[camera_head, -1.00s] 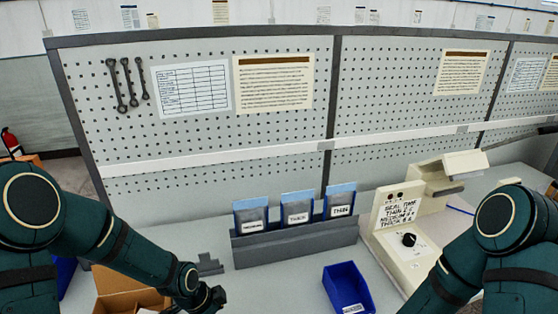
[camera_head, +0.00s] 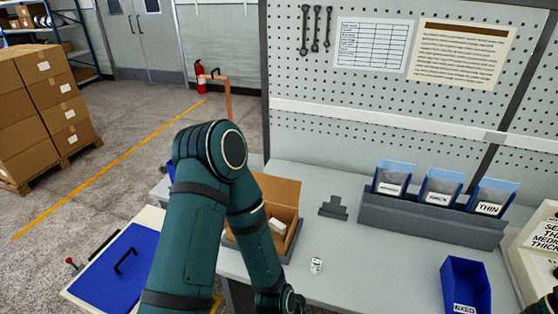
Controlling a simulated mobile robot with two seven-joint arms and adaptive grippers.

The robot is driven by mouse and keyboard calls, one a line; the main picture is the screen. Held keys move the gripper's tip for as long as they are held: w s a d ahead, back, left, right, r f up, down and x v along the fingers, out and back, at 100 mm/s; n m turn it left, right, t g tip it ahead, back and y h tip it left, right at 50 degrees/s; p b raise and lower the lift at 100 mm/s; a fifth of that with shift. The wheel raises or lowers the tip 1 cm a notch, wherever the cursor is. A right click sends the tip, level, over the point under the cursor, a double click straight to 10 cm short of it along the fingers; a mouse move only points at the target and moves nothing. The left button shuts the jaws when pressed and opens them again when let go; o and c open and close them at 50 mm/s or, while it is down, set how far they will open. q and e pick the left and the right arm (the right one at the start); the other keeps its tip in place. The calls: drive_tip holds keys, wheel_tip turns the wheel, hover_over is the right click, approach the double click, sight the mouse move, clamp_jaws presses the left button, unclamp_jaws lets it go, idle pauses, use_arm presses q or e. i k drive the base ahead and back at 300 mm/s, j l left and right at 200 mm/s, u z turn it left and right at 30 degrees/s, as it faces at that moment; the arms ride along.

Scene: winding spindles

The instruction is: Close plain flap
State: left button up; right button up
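An open cardboard box (camera_head: 291,207) stands in a dark tray at the left end of the grey bench, partly hidden behind my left arm. A brown panel without visible marking stands upright at its back; I cannot tell whether it is a flap or the back wall. Something white lies inside the box. My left gripper (camera_head: 287,304) is low at the bottom edge of the picture, in front of the box and apart from it; its fingers are too cut off to judge.
A small white labelled cylinder (camera_head: 316,265) stands on the bench near my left gripper. A grey block (camera_head: 334,208), a rack with several labelled pouches (camera_head: 432,218) and a blue bin (camera_head: 466,284) are to the right. A blue panel with a handle (camera_head: 122,266) is at lower left.

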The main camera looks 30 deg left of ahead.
sight(284, 191)
drive_tip(key=u, duration=0.95)
